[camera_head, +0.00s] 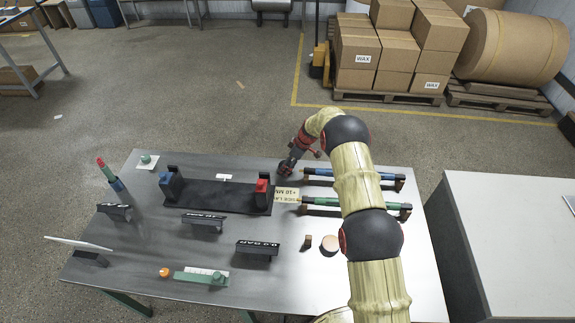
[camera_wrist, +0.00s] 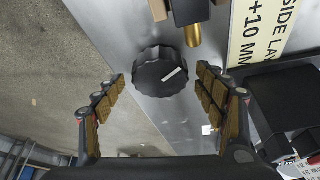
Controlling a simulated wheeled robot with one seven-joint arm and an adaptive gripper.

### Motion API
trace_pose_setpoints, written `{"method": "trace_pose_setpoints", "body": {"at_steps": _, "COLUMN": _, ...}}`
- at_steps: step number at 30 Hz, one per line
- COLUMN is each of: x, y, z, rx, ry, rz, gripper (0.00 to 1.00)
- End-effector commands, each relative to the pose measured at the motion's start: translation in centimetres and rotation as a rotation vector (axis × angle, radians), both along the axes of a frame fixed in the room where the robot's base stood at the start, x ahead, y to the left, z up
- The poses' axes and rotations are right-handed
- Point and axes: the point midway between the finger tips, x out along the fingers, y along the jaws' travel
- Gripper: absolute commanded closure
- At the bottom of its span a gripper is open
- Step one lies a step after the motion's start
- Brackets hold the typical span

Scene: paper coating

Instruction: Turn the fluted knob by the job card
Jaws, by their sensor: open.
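The black fluted knob (camera_wrist: 160,72) sits on the metal table by its edge in the wrist view. A white pointer line on its top points to the upper right. The cream job card (camera_wrist: 262,42), reading "SIDE LAY" and "+10 MM", lies to the right of the knob. The card also shows in the head view (camera_head: 287,196). My gripper (camera_wrist: 162,77) is open, with one finger on each side of the knob and no clear contact.
A brass cylinder (camera_wrist: 193,35) and a black block (camera_wrist: 190,10) stand close to the knob. A dark block (camera_wrist: 285,97) lies right of my fingers. Blue (camera_head: 345,174) and green (camera_head: 350,203) bars lie to the right. A black tray (camera_head: 218,197) lies left.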

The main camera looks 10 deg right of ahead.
Motion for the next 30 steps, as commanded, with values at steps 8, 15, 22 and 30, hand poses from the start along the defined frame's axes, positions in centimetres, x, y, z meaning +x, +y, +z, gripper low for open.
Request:
{"method": "trace_pose_setpoints", "body": {"at_steps": 8, "x": -0.04, "y": 0.0, "z": 0.0, "rx": 0.0, "ry": 0.001, "rz": 0.0, "gripper": 0.4}}
{"method": "trace_pose_setpoints", "body": {"at_steps": 15, "x": -0.04, "y": -0.01, "z": 0.01, "rx": 0.0, "ry": 0.001, "rz": 0.0, "gripper": 0.53}}
{"method": "trace_pose_setpoints", "body": {"at_steps": 22, "x": -0.04, "y": -0.01, "z": 0.0, "rx": 0.0, "ry": 0.001, "rz": 0.0, "gripper": 0.66}}
{"method": "trace_pose_setpoints", "body": {"at_steps": 30, "x": -0.05, "y": -0.01, "z": -0.02, "rx": 0.0, "ry": 0.001, "rz": -0.007, "gripper": 0.72}}
